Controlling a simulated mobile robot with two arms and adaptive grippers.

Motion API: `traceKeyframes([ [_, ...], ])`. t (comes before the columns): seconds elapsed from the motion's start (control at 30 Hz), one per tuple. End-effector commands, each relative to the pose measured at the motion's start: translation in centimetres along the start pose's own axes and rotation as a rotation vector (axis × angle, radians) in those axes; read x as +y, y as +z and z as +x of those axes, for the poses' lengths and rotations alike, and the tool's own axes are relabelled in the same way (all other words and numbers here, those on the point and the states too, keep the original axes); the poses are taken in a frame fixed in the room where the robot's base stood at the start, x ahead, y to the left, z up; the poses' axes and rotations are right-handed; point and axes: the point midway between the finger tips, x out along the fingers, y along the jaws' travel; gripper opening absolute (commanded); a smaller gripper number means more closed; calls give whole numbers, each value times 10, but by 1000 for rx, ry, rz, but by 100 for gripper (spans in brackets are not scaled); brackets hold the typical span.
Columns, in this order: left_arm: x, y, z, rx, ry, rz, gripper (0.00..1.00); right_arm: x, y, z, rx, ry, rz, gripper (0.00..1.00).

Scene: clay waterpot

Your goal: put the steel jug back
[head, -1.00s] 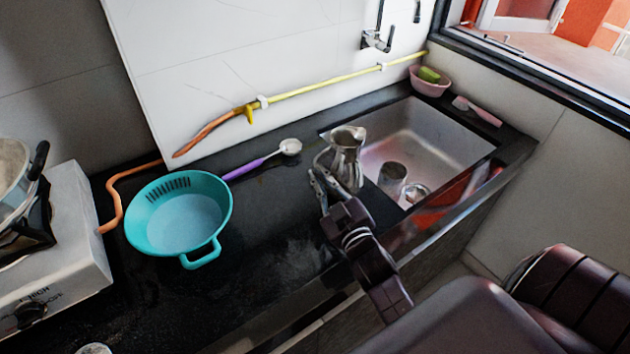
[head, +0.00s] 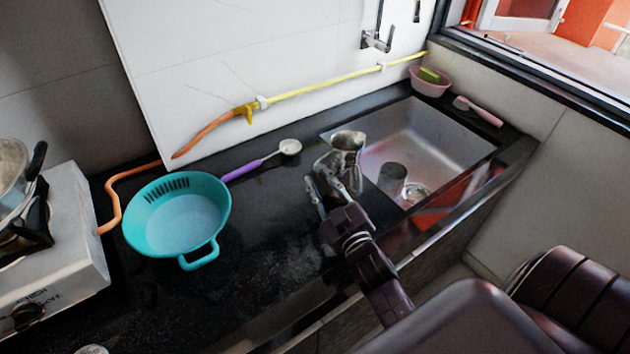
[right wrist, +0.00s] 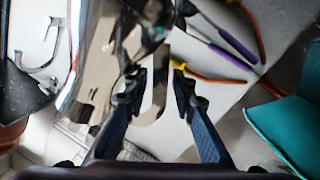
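The steel jug (head: 345,157) stands upright on the black counter, at the left edge of the sink. My right gripper (head: 318,190) is at the jug's near left side, where its handle is. In the right wrist view the jug's shiny body (right wrist: 98,60) fills the upper left. There the two blue-grey fingers of my right gripper (right wrist: 156,78) are apart, with the curved handle (right wrist: 157,103) between them. Gaps seem to show beside the handle, so the gripper looks open. The jug's lower part is partly hidden by the gripper. My left gripper is not in view.
A teal colander (head: 180,218) and a purple-handled ladle (head: 262,163) lie to the left. A tap (head: 377,40) is above. The counter between colander and gripper is clear.

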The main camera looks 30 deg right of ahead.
Motion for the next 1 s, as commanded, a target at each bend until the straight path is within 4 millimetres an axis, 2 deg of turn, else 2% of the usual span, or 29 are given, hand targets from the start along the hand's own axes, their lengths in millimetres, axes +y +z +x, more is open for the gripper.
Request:
traceKeyframes([
  [0.17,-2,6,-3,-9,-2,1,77,2,-4,-3,-1,-1,0,25],
  [0.7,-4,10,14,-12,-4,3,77,1,-2,-100,-3,0,0,25],
  [0.83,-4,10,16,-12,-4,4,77,2,-3,-113,-2,0,1,25],
  [1.0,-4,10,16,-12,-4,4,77,3,-4,-120,-1,1,-1,25],
])
